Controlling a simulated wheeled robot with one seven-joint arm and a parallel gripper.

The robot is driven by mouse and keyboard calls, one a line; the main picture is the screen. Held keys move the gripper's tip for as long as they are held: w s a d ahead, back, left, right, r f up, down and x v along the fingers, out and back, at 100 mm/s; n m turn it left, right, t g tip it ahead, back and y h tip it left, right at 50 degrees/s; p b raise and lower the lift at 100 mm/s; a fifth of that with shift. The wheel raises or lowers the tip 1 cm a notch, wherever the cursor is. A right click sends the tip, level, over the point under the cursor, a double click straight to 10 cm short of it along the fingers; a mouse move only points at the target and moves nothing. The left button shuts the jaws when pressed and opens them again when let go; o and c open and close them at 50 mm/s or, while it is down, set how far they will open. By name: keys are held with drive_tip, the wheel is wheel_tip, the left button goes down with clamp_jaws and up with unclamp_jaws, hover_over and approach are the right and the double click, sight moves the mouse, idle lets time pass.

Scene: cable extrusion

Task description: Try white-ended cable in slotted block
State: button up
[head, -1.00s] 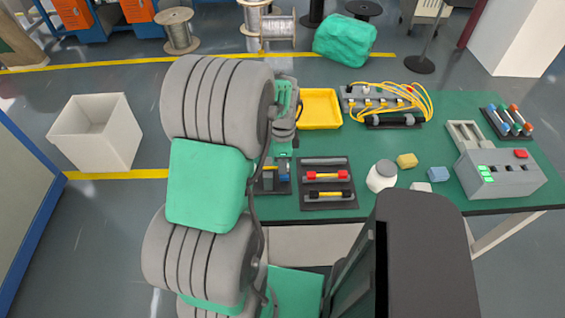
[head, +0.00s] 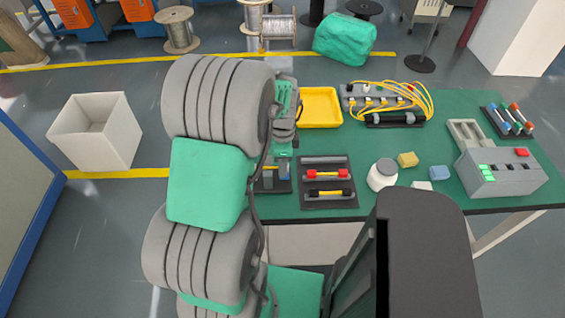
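A small dark stand (head: 268,186) with grey upright parts and a bit of blue sits at the table's near left edge; it may be the slotted block, but my arm partly covers it. My gripper (head: 284,152) is just above and behind it, pointing down. Its fingers are too small and hidden to tell if they are open or hold anything. A dark tray (head: 327,204) to the right holds a red-ended cable (head: 327,175) and a black-ended cable (head: 327,194); its far groove is empty. I cannot make out a white-ended cable.
A yellow tray (head: 320,107) lies behind. A grey block with yellow cables (head: 380,98) stands back right.

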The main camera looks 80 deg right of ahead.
drive_tip(key=shift+o, duration=0.5)
wheel_tip(320, 180, up, 8)
drive_tip(key=shift+f+b, duration=0.1)
drive_tip(key=shift+b, duration=0.3)
drive_tip(key=n, duration=0.3)
drive_tip(key=shift+d, duration=0.1)
drive_tip(key=n, duration=0.2)
drive_tip(key=shift+f+n, duration=0.15)
drive_tip(key=shift+n, duration=0.25)
drive_tip(key=a+f+n+y, duration=0.1)
drive_tip(key=a+f+n, duration=0.2)
drive_tip(key=a+n, duration=0.3)
drive_tip(key=w+a+r+n+h, duration=0.1)
drive_tip(key=w+a+r+n, duration=0.1)
drive_tip(key=w+a+n, duration=0.55)
drive_tip(key=w+a+r+n+h, duration=0.1)
drive_tip(key=w+a+r+n, duration=0.3)
drive_tip(key=w+a, duration=0.7)
drive_tip(key=w+a+r+n+t, duration=0.1)
drive_tip(key=w+a+r+n, duration=0.1)
drive_tip(key=w+a+n, duration=0.3)
drive_tip(key=w+a+r+n+t+y, duration=0.1)
drive_tip(key=w+a+n, duration=0.4)
drive_tip(key=a, duration=0.8)
drive_tip(key=shift+w+r+t, duration=0.7)
drive_tip(key=shift+r, duration=0.1)
